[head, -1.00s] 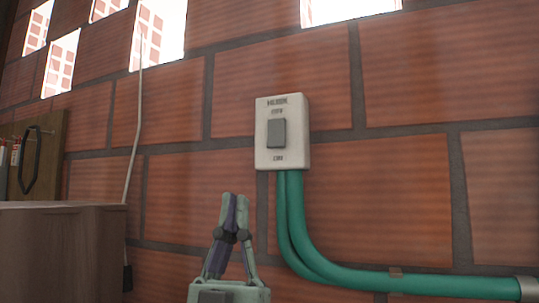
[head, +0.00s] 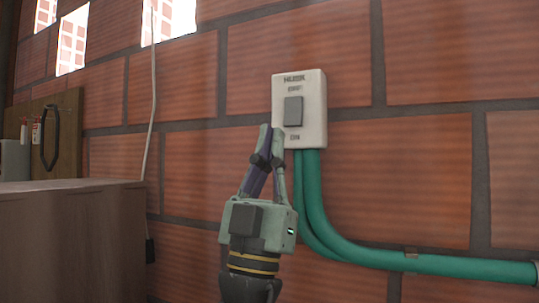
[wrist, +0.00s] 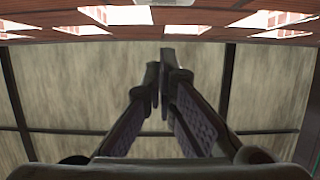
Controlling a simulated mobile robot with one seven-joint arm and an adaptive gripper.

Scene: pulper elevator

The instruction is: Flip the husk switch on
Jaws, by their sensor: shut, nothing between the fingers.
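The husk switch (head: 312,112) is a white box on the brick wall, with "HUSK" at its top, an upper label that looks like "OFF" and a lower one that looks like "ON". Its grey rocker (head: 293,111) sits in the upper middle of the plate. My gripper (head: 271,128) is shut and empty, pointing up, with its tips just below and left of the rocker, overlapping the plate's lower left edge. I cannot tell whether they touch it. In the wrist view my gripper's fingers (wrist: 160,65) are together; a pale piece at the top edge may be the switch box.
Green conduits (head: 318,210) run down from the box and bend right along the wall. A wooden cabinet (head: 70,235) stands at the left, with a tool board (head: 65,135) behind it. A thin cable (head: 151,120) hangs on the wall. Bright openings are above.

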